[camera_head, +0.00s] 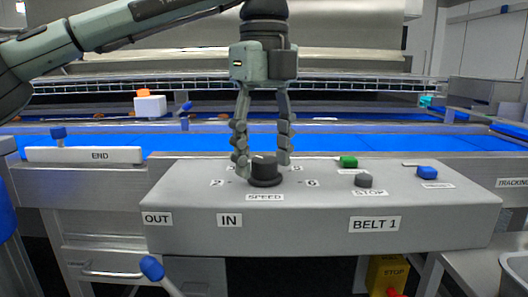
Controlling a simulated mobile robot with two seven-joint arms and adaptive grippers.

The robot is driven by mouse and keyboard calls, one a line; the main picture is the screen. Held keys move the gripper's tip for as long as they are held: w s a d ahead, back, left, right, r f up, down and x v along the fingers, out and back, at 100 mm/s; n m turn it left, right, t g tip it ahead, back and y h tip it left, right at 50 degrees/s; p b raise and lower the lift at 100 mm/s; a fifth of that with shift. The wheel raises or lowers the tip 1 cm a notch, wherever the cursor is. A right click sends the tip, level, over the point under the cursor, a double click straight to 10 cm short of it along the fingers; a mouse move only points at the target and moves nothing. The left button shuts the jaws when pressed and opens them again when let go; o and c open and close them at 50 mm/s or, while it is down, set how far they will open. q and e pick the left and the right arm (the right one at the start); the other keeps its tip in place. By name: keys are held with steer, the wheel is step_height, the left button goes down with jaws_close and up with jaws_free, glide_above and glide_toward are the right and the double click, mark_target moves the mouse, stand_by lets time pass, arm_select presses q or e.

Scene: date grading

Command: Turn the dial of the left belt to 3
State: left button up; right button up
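The black speed dial (265,173) stands on the sloped top of the grey BELT 1 control box (300,232), above a SPEED label (265,197). The digits 2 and 6 show beside the dial, and a 5 shows partly. Other digits are hidden behind the fingers. I cannot tell which digit the dial points to. My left gripper (263,158) points down at the dial from above. Its fingers are apart, one on each side of the dial. I see no clear contact with the knob. My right gripper is not in view.
A blue belt (400,142) runs behind the box. A blue-tipped lever (152,268) stands in front. A yellow stop box (387,272) hangs below.

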mark_target(264, 159)
arm_select(q)
steer(key=shift+r, duration=0.15)
step_height(264, 159, up, 12)
stand_by(0.5)
